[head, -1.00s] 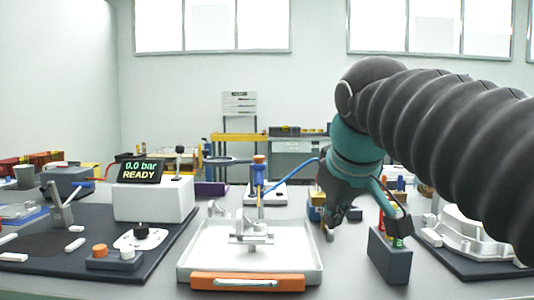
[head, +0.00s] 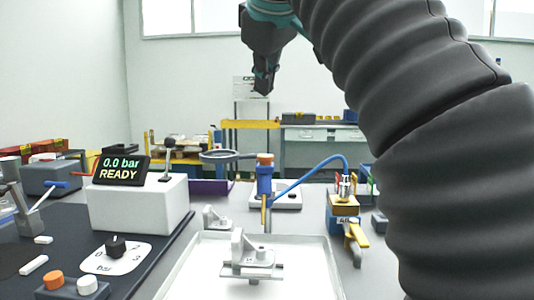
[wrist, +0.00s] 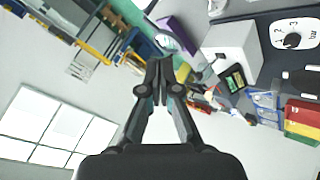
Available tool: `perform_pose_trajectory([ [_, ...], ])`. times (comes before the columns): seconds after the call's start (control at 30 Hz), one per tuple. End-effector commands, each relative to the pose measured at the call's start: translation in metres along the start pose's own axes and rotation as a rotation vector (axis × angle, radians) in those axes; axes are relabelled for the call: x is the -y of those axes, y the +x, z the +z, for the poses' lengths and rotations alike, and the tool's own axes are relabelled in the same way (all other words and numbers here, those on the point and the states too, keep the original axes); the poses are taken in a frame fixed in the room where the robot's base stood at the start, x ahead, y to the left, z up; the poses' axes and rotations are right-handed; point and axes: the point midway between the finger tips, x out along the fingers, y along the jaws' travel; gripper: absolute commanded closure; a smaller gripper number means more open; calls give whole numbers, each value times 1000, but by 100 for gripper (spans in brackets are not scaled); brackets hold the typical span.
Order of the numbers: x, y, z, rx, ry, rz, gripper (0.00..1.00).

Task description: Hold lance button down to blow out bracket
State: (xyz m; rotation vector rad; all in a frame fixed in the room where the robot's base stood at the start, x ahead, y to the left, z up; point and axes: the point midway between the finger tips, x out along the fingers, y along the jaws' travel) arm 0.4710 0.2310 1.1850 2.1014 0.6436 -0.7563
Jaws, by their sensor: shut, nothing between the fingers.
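The blue lance (head: 264,185) stands upright behind the white tray, with a copper-orange button (head: 265,158) on top and a blue hose (head: 310,174) running right. Its nozzle points down toward the tray. The grey bracket (head: 248,258) stands in the white tray (head: 180,268), in front of the lance. My gripper (head: 263,88) is shut and empty, raised in the air above the lance's button and apart from it. The wrist view shows the closed fingers (wrist: 162,72) with the room tilted behind them; I cannot make out the lance there.
A white box (head: 140,203) carries a display (head: 121,170) reading 0.0 bar READY. A pressure dial (head: 116,246) and orange and white buttons (head: 54,281) are at left. A yellow-topped valve block (head: 343,207) stands right of the lance. My arm covers the right side.

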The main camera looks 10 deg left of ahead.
Motion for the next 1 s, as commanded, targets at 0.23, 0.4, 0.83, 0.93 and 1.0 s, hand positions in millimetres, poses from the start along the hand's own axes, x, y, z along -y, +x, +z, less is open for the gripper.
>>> perform_pose_trajectory([
  [0.23,0,0,0,0,1,1,100],
  [0.4,2,2,3,0,1,1,100],
  [0.83,18,24,19,1,2,0,100],
  [0.93,25,34,26,1,2,0,100],
  [1.0,30,41,31,1,2,0,100],
])
